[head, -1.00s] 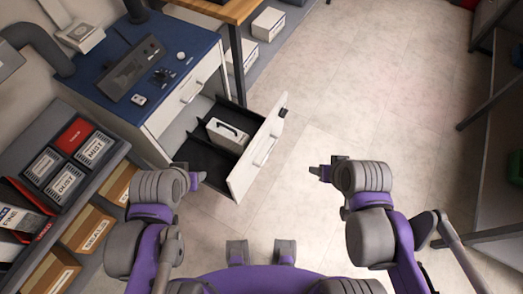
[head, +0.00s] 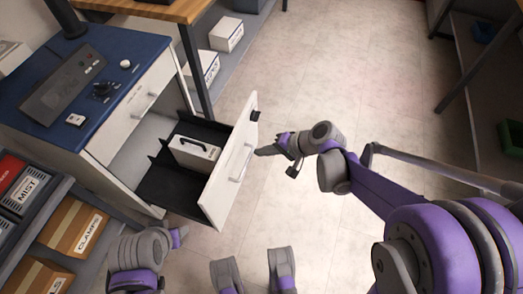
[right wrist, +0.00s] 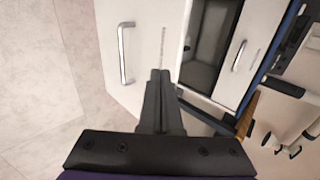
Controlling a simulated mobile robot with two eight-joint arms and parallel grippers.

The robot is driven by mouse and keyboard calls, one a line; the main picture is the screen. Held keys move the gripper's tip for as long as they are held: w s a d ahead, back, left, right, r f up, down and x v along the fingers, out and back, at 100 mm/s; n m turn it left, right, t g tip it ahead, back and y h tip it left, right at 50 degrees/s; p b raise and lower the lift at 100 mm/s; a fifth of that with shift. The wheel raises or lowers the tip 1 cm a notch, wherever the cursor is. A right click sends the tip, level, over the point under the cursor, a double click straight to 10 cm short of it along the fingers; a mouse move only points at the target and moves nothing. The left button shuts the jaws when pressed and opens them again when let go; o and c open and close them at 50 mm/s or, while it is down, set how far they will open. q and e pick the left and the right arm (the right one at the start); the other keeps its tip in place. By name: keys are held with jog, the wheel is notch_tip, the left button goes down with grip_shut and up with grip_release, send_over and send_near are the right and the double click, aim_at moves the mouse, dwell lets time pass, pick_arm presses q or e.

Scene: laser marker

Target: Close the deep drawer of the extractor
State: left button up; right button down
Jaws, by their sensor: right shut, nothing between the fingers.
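The deep drawer (head: 228,170) of the blue-topped cabinet (head: 130,127) stands pulled out, its white front facing my right arm. Its black inside holds a white case with a dark handle (head: 194,150). My right gripper (head: 262,151) is shut and empty, close to the outer side of the drawer front, near its handle (head: 241,162). In the right wrist view the shut fingers (right wrist: 160,75) point at the white front, beside the handle (right wrist: 125,53); whether they touch it I cannot tell. My left gripper (head: 180,235) is low at the left, below the drawer; its fingers are unclear.
A closed upper drawer (head: 135,110) is above the deep one. A shelf with boxes (head: 75,229) stands at the lower left. A table leg (head: 197,75) stands behind the drawer.

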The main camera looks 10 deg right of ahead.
aim_at(228, 151)
jog(key=x, duration=0.3)
jog(key=r+b+x, duration=0.1)
jog(key=x, duration=0.2)
jog(key=a+b+x, duration=0.1)
jog(key=x, duration=0.2)
jog(key=shift+w+r, duration=0.2)
jog(key=shift+w, duration=0.15)
jog(key=shift+w+a, duration=0.25)
jog(key=shift+a, duration=0.25)
jog(key=shift+a+r, duration=0.1)
jog(key=shift+w+a, duration=0.35)
jog(key=shift+a, duration=0.25)
jog(key=w+a, duration=0.7)
jog(key=a, duration=0.5)
jog(key=w+a, duration=0.8)
jog(key=a, duration=0.5)
jog(key=shift+a, duration=0.3)
jog(key=shift+s+d, duration=0.1)
jog(key=shift+d, duration=0.05)
